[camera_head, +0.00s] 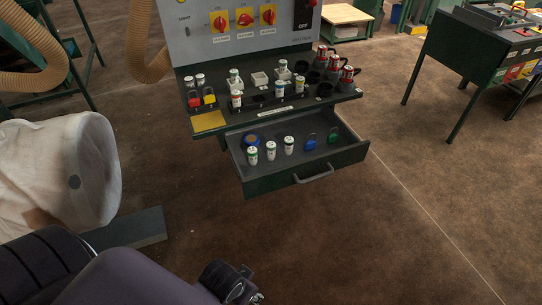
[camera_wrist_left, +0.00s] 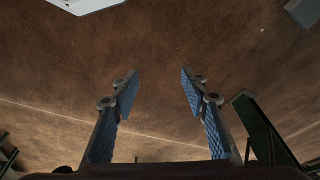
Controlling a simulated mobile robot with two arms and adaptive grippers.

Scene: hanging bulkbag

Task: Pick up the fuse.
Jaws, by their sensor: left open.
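White fuse-like cylinders stand upright in the open drawer: a left one (camera_head: 252,155), a middle one (camera_head: 271,150) and a right one (camera_head: 289,145). Similar cylinders with coloured bands stand on the shelf above, one at its left (camera_head: 236,100) and one at its right (camera_head: 299,85). Which one is the task's fuse I cannot tell. My left gripper (camera_head: 238,286) is low at the bottom of the head view, in front of the drawer and apart from it. In the left wrist view its blue-padded fingers (camera_wrist_left: 160,78) are spread and empty over brown floor. My right gripper is not in view.
The drawer (camera_head: 300,179) juts out below the shelf and holds blue and green padlocks and a round blue item. Red padlock-like items (camera_head: 346,77) stand at the shelf's right. A white bulk bag (camera_head: 85,170) is at left. Floor right of the drawer is clear.

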